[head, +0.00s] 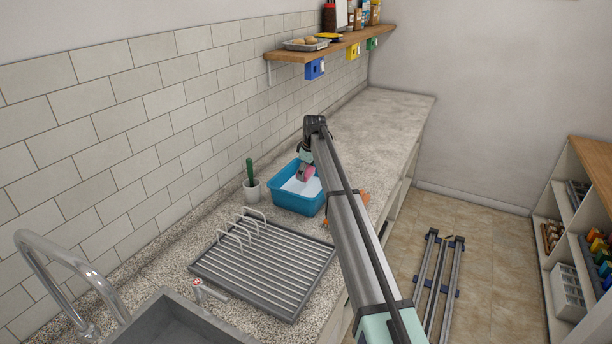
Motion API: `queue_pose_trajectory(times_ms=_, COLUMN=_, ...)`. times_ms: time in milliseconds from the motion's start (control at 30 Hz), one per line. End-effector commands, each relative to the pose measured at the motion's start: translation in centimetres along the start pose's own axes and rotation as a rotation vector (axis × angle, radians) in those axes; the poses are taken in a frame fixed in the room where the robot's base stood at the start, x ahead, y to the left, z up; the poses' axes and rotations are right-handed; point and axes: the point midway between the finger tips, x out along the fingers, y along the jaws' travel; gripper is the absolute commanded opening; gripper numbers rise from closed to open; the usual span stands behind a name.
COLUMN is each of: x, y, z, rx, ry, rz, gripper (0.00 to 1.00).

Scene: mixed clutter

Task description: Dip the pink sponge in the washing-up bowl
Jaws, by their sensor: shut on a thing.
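The blue washing-up bowl (292,205) stands on the speckled counter, with a pale, whitish surface inside it. My gripper (305,166) points down over the bowl at the end of my arm and is shut on the pink sponge (307,173). The sponge shows small and pink against the bowl's inside, towards its back right part. I cannot tell whether it touches the pale surface or is held above it. My arm crosses in front of the bowl's right side and hides part of it.
A white pot with a green-handled brush (251,175) stands left of the bowl. A grey draining rack (262,262) lies in front, near the sink (180,325) and tap (62,268). An orange thing (364,196) shows right of my arm. The far counter (385,115) is clear under a loaded shelf (325,47).

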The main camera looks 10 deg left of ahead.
Motion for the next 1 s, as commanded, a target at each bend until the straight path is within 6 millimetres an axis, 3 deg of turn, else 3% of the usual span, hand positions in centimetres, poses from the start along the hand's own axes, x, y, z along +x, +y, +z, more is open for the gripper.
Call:
queue_pose_trajectory(times_ms=600, x=-5.5, y=0.7, z=-1.2, rx=0.0, ry=0.001, rz=0.001, gripper=0.41)
queue_pose_trajectory(times_ms=1000, x=-5.8, y=0.8, z=-1.3, rx=0.0, ry=0.0, rz=0.001, gripper=0.41)
